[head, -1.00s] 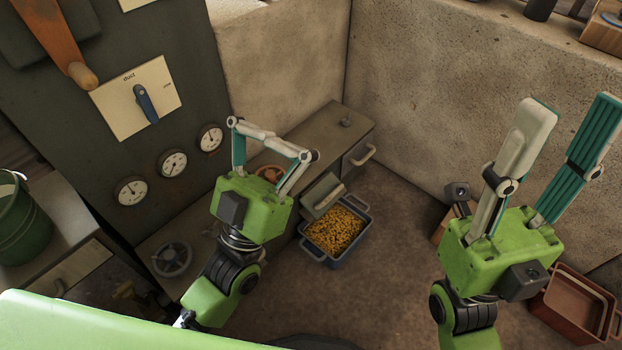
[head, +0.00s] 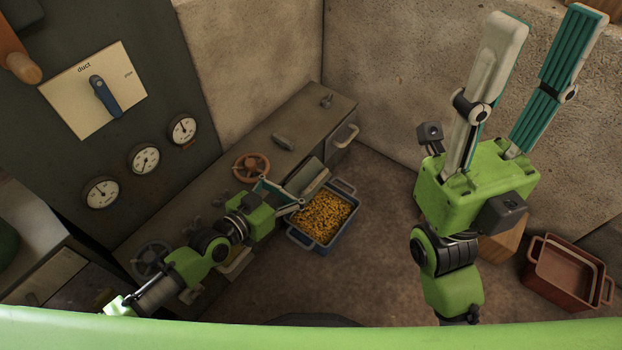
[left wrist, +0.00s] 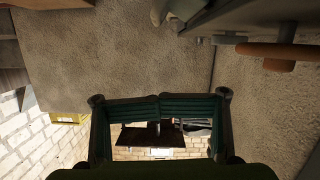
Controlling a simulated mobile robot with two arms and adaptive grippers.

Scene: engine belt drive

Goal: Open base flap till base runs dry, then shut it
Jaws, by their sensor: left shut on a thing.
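The base flap (head: 303,178) is a grey panel low on the cabinet front, tilted outward above a blue-grey bin (head: 347,226). The bin holds a heap of yellow granules (head: 322,214). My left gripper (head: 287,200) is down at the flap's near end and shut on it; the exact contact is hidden. In the left wrist view its teal-padded fingers (left wrist: 158,98) meet at their tips, and the flap is not clear there. My right gripper (head: 545,20) is raised, open and empty. Whether granules are running out is not visible.
An orange handwheel (head: 252,166) and a grey handwheel (head: 151,259) sit on the low cabinet. A duct panel with a blue lever (head: 105,96) and several gauges is at left. A red bin (head: 567,272) stands at right. The middle floor is clear.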

